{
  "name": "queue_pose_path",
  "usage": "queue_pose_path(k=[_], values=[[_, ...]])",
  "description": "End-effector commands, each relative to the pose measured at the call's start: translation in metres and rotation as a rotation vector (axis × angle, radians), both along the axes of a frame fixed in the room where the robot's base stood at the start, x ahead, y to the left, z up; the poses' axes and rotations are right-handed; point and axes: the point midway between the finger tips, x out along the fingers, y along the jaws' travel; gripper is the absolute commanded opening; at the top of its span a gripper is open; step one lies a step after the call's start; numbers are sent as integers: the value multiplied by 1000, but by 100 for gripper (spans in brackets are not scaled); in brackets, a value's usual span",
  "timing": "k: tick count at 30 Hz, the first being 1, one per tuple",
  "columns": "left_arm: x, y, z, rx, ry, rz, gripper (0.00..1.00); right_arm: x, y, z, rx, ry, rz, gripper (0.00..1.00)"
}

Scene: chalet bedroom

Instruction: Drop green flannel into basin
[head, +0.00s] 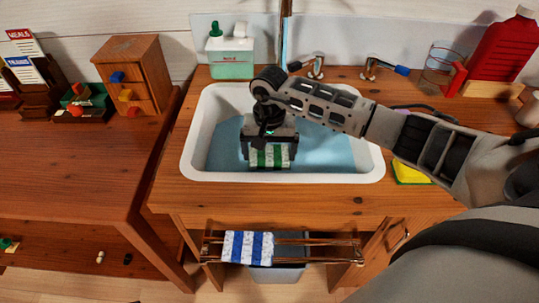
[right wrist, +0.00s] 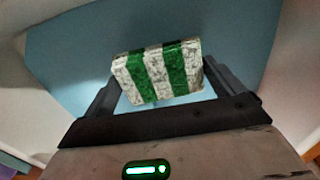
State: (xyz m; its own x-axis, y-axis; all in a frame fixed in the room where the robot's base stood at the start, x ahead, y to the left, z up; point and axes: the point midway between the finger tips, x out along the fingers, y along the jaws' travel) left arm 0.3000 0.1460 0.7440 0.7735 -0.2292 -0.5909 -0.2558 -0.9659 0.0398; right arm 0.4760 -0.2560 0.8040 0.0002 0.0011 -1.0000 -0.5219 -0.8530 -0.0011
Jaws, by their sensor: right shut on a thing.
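My right gripper (head: 269,157) is shut on the green flannel (head: 270,156), a folded cloth with green and white stripes. The gripper points down inside the white basin (head: 368,165), over its blue floor or water. In the right wrist view the flannel (right wrist: 158,73) sits between the two fingers (right wrist: 160,90), with blue behind it. I cannot tell whether the flannel touches the blue surface. My left gripper is not in view.
A blue-striped cloth (head: 247,247) hangs on the rail in front, above a grey bin (head: 277,273). A soap dispenser (head: 232,57) and taps (head: 317,66) stand behind the basin. A yellow sponge (head: 410,173) lies right. A small drawer unit (head: 133,75) stands left.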

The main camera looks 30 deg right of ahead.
Motion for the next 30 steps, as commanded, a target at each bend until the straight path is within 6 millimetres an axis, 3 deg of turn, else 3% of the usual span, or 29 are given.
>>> queue_pose_path(k=[4,26,27,30], values=[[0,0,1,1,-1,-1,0,-1,0,-19,1,2,-1,72],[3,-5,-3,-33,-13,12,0,-1,0,-31,-1,1,0,72],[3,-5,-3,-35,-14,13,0,-1,0,-31,-1,1,0,99],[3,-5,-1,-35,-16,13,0,-1,0,-31,-1,1,0,100]])
